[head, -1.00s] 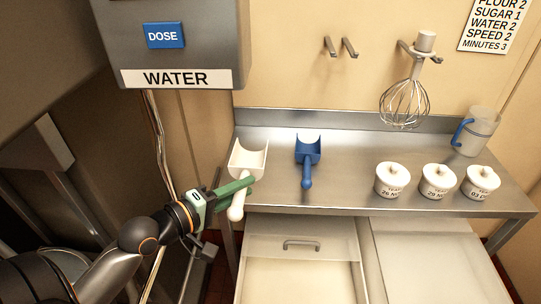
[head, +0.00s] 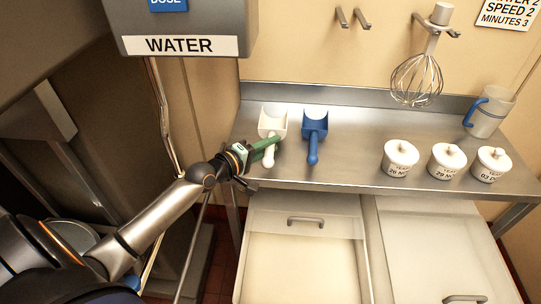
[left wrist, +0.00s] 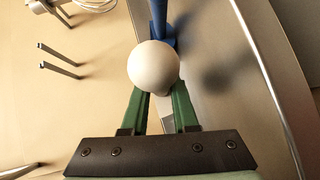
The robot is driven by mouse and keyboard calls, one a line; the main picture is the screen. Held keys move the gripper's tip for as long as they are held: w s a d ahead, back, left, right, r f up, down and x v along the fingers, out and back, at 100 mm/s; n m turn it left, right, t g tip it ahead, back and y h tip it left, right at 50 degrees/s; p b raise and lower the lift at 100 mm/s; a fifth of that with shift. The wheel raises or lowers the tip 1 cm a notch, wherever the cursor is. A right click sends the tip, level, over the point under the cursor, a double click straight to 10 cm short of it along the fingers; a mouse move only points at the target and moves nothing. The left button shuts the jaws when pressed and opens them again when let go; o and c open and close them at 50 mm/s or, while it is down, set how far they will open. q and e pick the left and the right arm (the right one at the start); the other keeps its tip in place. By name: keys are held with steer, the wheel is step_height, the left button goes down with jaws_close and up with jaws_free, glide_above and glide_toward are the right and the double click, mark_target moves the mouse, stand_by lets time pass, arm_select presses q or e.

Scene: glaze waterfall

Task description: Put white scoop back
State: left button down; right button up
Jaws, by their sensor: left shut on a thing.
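The white scoop (head: 272,120) is over the left part of the steel table, its bowl toward the wall and its handle toward me. My left gripper (head: 269,146) has green fingers shut on its handle. In the left wrist view the handle's round white end (left wrist: 153,66) fills the space at the fingertips (left wrist: 155,98) and hides the rest of the scoop. I cannot tell for sure whether the scoop touches the table. The blue scoop (head: 315,125) lies just right of it, apart from it, handle toward me.
Several lidded white jars (head: 400,158) stand at the right, with a blue-handled jug (head: 490,112) behind them. A whisk (head: 417,80) hangs on the wall beside two empty pegs (head: 352,17). The WATER dispenser (head: 180,45) hangs at upper left. The table (head: 350,165) is bare between blue scoop and jars.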

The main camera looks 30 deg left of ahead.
arm_select(q)
steer(key=shift+w+f+b, duration=0.2)
steer(key=shift+f+b, duration=0.1)
steer(key=shift+f, duration=1.4)
steer(key=shift+f, duration=0.1)
steer(key=shift+f, duration=0.15)
steer(key=c, duration=1)
jaws_free()
steer(key=shift+o, duration=0.2)
